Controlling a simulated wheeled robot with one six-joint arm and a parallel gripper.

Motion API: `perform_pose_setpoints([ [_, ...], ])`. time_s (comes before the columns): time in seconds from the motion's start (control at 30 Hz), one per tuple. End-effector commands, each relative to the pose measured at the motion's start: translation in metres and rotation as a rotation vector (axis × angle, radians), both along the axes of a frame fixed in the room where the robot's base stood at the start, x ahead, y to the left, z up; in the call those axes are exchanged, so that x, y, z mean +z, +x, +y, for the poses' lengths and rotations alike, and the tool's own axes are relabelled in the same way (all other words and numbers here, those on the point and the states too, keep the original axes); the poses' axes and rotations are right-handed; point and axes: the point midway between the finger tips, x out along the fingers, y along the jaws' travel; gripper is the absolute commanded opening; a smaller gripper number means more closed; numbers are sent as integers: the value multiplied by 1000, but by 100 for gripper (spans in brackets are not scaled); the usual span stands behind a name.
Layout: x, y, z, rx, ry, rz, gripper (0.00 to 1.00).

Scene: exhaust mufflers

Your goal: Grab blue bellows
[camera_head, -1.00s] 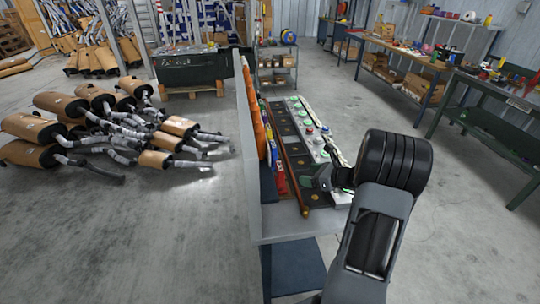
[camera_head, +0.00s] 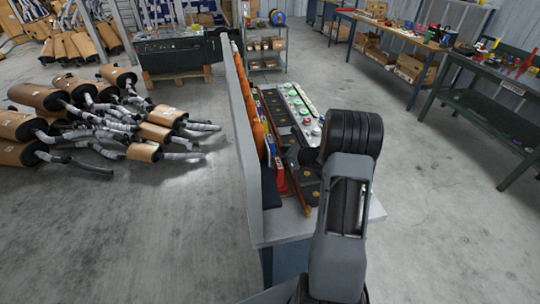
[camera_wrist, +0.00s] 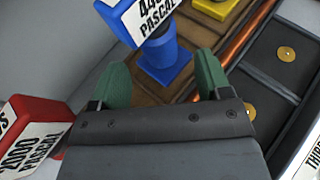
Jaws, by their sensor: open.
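The blue bellows (camera_wrist: 166,58) stands on a brown wooden surface in the wrist view, with a blue base and a white label reading PASCAL above it. My gripper (camera_wrist: 160,72) is open, its two green fingertips pointing toward the blue bellows. The bellows' lower part shows in the gap between the fingers, a little beyond their tips. Nothing is held. In the head view my arm hides the gripper's fingers, and I cannot clearly pick out the bellows there.
A red block labelled 2000 PASCAL (camera_wrist: 30,135) is close on the left. A yellow piece (camera_wrist: 218,8) stands beyond. A copper-coloured rod (camera_wrist: 246,35) and dark trays (camera_wrist: 285,45) lie on the right. A grey wall panel (camera_head: 240,150) borders the workbench on the left.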

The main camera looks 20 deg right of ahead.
Motion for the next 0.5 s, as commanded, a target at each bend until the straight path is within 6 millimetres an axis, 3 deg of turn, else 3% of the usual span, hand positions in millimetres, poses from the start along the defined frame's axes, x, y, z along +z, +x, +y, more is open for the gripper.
perform_pose_setpoints([
  [0.5, -23, 38, 27, 2, -1, 1, 71],
])
